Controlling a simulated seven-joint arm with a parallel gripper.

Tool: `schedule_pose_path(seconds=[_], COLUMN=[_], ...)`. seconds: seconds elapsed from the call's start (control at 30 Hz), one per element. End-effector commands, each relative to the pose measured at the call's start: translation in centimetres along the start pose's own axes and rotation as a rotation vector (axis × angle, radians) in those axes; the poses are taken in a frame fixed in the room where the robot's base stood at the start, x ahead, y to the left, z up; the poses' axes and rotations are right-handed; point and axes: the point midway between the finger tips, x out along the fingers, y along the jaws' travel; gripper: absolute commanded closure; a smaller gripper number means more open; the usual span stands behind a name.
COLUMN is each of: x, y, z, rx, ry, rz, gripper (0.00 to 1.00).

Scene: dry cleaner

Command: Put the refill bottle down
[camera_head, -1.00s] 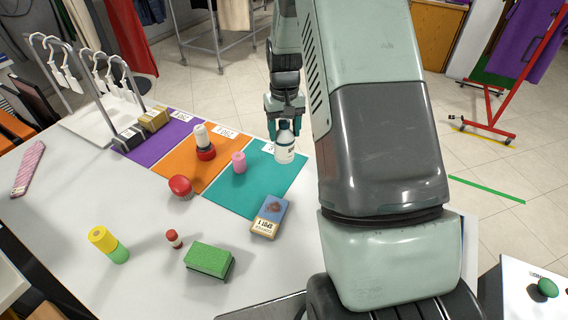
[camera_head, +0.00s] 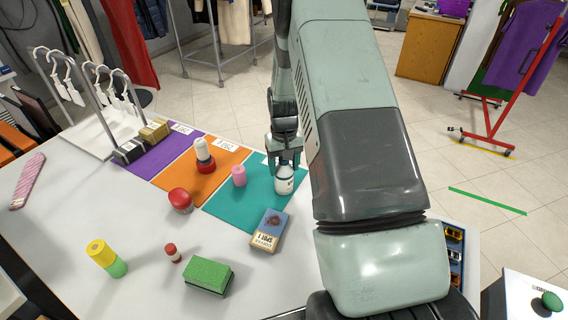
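The refill bottle (camera_head: 284,183) is white with a dark label band and stands about upright at the right part of the teal mat (camera_head: 236,212). My gripper (camera_head: 284,165) is around its upper part from above, with a finger showing on each side. The cap is hidden by the gripper. The bottle's base appears at the mat's surface, but I cannot tell for sure whether it touches.
A blue-and-tan box (camera_head: 268,230) lies at the mat's front edge. The teal mat's front left is clear.

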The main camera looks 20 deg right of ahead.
Motion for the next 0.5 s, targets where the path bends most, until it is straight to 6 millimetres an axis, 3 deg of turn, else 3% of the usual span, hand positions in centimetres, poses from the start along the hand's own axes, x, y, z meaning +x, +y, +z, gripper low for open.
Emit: schedule_pose_path(seconds=[0.03, 0.13, 0.5], x=[-0.02, -0.02, -0.77], y=[0.0, 0.0, 0.0], z=[0.01, 0.01, -0.05], rx=[0.0, 0.0, 0.0], ry=[0.0, 0.0, 0.002], rz=[0.0, 0.0, 0.0], gripper=[0.28, 0.15, 0.15])
